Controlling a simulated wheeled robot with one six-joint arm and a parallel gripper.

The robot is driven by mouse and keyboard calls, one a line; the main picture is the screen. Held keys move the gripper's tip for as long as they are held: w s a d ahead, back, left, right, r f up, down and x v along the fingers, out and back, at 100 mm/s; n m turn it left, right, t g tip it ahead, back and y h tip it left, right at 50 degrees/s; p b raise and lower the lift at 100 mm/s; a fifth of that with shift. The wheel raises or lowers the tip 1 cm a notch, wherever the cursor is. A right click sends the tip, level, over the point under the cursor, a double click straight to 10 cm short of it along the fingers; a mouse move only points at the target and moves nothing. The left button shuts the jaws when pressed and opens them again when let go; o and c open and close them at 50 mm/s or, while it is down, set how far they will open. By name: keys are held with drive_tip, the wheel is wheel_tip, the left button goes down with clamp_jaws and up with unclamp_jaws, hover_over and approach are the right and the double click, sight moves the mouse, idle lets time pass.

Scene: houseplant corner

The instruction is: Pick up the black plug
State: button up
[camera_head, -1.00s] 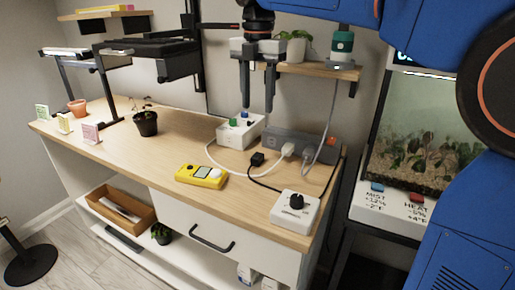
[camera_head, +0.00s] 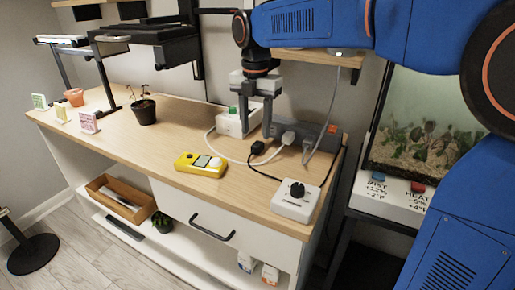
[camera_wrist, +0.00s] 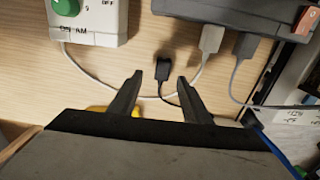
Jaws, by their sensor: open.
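The black plug (camera_head: 257,148) lies on the wooden worktop in front of the grey power strip, its black cord running toward the white box with the black knob. In the wrist view the plug (camera_wrist: 163,69) shows between and slightly beyond the tips of my fingers. My gripper (camera_head: 256,130) points down above the worktop, near the plug and behind it in the head view. In the wrist view my gripper (camera_wrist: 159,79) is open with nothing between its fingers. The exact height gap to the plug cannot be told.
The grey power strip (camera_head: 304,137) holds white and grey plugs. A white box with a green button (camera_head: 230,124) stands left of it. A yellow meter (camera_head: 200,164) and a white knob box (camera_head: 296,201) lie nearer the front. A white cable loops around the plug.

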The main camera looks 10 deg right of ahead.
sight(257, 144)
drive_tip(key=shift+s+d+f, duration=0.1)
drive_tip(key=shift+f, duration=1.25)
drive_tip(key=shift+s+d+f, duration=0.1)
drive_tip(key=shift+f, duration=1.2)
drive_tip(key=shift+w, duration=0.1)
clamp_jaws()
